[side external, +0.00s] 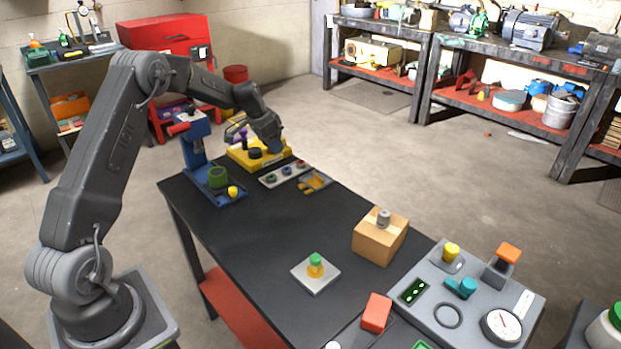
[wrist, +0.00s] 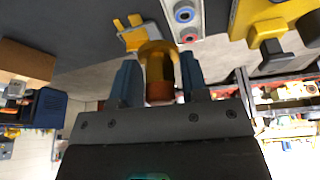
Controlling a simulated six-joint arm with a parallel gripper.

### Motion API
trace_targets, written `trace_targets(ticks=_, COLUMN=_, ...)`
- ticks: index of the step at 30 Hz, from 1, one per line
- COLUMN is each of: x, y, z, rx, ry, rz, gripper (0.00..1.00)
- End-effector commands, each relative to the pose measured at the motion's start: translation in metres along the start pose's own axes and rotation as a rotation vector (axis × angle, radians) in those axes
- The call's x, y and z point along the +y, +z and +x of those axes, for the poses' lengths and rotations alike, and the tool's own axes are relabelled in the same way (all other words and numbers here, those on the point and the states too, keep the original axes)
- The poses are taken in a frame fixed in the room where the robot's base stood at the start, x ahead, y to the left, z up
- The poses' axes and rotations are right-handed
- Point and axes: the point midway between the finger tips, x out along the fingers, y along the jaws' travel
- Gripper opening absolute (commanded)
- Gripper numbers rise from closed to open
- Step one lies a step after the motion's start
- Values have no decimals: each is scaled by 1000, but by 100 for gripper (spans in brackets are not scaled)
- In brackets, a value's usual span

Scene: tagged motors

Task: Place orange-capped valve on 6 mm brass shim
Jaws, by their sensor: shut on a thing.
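My gripper (wrist: 160,80) is shut on the orange-capped valve (wrist: 160,91), which shows a brass, round body and an orange part between the blue fingers in the wrist view. In the side view my gripper (side external: 276,150) is at the far end of the black table, beside the yellow block, and the valve is hidden there. A flat, forked brass-yellow piece (side external: 315,183) lies near the table's far right edge; it looks like the shim, but its thickness cannot be read. It also shows in the wrist view (wrist: 130,40), beyond the held valve and apart from it.
A yellow block (side external: 245,158) with dark and purple knobs stands beside a pale strip (side external: 270,180) of coloured rings. A blue press (side external: 195,155) stands to the left. A green-capped valve (side external: 316,266), a cardboard box (side external: 380,242) and a grey panel (side external: 470,310) are nearer. The table's middle is clear.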

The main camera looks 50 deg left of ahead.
Motion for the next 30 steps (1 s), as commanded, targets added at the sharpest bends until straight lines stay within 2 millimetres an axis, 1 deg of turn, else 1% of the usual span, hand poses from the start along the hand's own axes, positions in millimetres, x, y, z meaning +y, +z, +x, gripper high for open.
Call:
trace_targets(ticks=12, x=50, y=-49, z=73, rx=0, ry=2, rz=4, gripper=10)
trace_targets(ticks=16, x=60, y=-59, z=87, rx=1, ry=1, rz=2, gripper=10)
trace_targets(ticks=20, x=64, y=-63, z=93, rx=1, ry=0, rz=0, gripper=10)
trace_targets(ticks=23, x=64, y=-61, z=100, rx=0, ry=1, rz=0, gripper=10)
trace_targets(ticks=30, x=63, y=-50, z=129, rx=1, ry=1, rz=0, gripper=10)
